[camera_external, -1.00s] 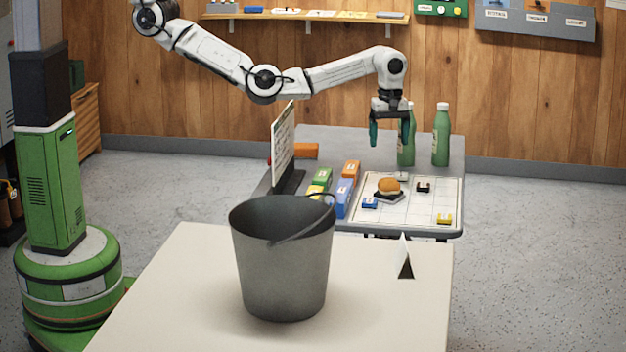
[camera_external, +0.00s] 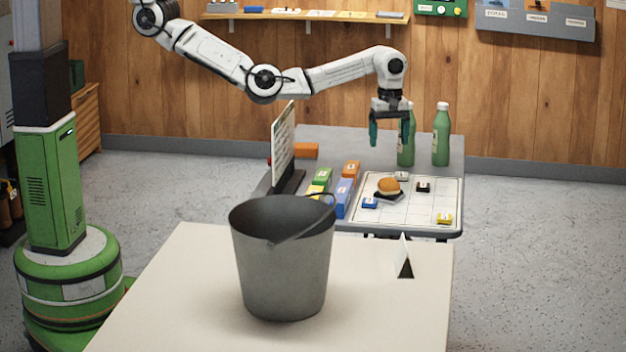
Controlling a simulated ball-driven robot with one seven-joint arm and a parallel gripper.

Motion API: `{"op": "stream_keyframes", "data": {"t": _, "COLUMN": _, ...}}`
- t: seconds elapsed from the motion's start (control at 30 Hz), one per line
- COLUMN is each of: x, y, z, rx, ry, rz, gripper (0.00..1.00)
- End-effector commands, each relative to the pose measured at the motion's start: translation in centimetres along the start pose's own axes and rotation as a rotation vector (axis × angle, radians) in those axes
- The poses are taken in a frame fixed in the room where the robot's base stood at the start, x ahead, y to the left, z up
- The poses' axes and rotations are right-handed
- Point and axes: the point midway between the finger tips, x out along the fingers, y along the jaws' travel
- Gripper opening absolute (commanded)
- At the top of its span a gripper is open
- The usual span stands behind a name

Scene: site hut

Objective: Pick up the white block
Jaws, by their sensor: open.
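A small white block (camera_external: 402,176) lies at the back edge of the white grid board (camera_external: 420,213), just behind a burger-like item and in front of the left green bottle. My gripper (camera_external: 391,136) hangs pointing down above the far table, with teal fingers apart and nothing between them. It is above and slightly behind the white block and does not touch it. One of its fingers overlaps the left green bottle (camera_external: 406,150) in the picture; I cannot tell the gap between them.
The burger-like item (camera_external: 388,186), a black block (camera_external: 423,187), a blue block (camera_external: 369,203) and a yellow block (camera_external: 444,218) sit on the board. Another green bottle (camera_external: 441,136) stands at right. A grey bucket (camera_external: 283,265) stands on the near table.

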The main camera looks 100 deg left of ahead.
Motion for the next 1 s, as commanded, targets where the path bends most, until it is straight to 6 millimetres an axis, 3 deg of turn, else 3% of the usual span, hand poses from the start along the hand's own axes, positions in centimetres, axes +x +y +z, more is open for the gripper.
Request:
{"op": "stream_keyframes", "data": {"t": 0.13, "x": 0.0, "y": 0.0, "z": 0.0, "rx": 0.0, "ry": 0.0, "rz": 0.0, "gripper": 0.72}}
{"op": "stream_keyframes", "data": {"t": 0.33, "x": 0.0, "y": 0.0, "z": 0.1, "rx": 0.002, "ry": 0.0, "rz": 0.0, "gripper": 0.72}}
{"op": "stream_keyframes", "data": {"t": 0.47, "x": 0.6, "y": -0.8, "z": 2.5, "rx": 0.093, "ry": 0.005, "rz": 0.006, "gripper": 0.72}}
{"op": "stream_keyframes", "data": {"t": 0.57, "x": 1.4, "y": -3.0, "z": 7.6, "rx": 0.304, "ry": 0.015, "rz": 0.022, "gripper": 0.72}}
{"op": "stream_keyframes", "data": {"t": 0.67, "x": 2.2, "y": -6.7, "z": 14.3, "rx": 0.601, "ry": 0.029, "rz": 0.044, "gripper": 0.72}}
{"op": "stream_keyframes", "data": {"t": 0.8, "x": 3.0, "y": -13.6, "z": 23.4, "rx": 1.046, "ry": 0.054, "rz": 0.077, "gripper": 0.72}}
{"op": "stream_keyframes", "data": {"t": 0.9, "x": 3.5, "y": -19.3, "z": 28.9, "rx": 1.35, "ry": 0.072, "rz": 0.101, "gripper": 0.72}}
{"op": "stream_keyframes", "data": {"t": 1.0, "x": 3.7, "y": -24.1, "z": 32.5, "rx": 1.587, "ry": 0.088, "rz": 0.119, "gripper": 0.72}}
